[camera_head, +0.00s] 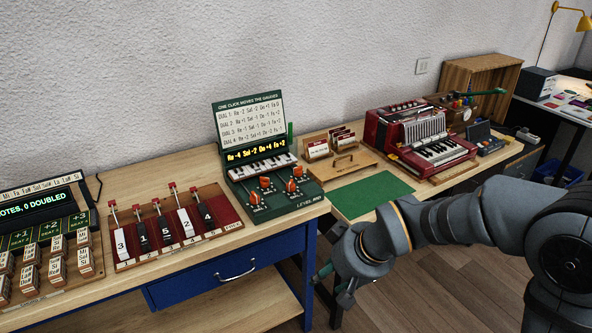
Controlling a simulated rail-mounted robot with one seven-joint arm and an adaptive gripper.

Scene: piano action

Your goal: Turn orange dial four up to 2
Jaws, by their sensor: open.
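A green device (273,189) with a raised lid panel (249,122) stands on the wooden bench. The lid lists lines for DIAL 1 to DIAL 4 above a lit yellow readout that seems to read Re -4, Sol -2, Do +4, Fa +2. Several orange dials sit on its base: back left (265,182), front left (254,198), front right (290,185) and back right (298,171). Their labels are too small to tell which is dial four. My gripper (333,288) is open and empty, low in front of the bench, right of and below the device, touching no dial.
A red rack with numbered levers (168,230) stands left of the device, with lettered blocks (56,262) farther left. A green mat (370,196), card holder (330,146) and red accordion (432,142) lie to the right. A blue drawer (225,272) is below.

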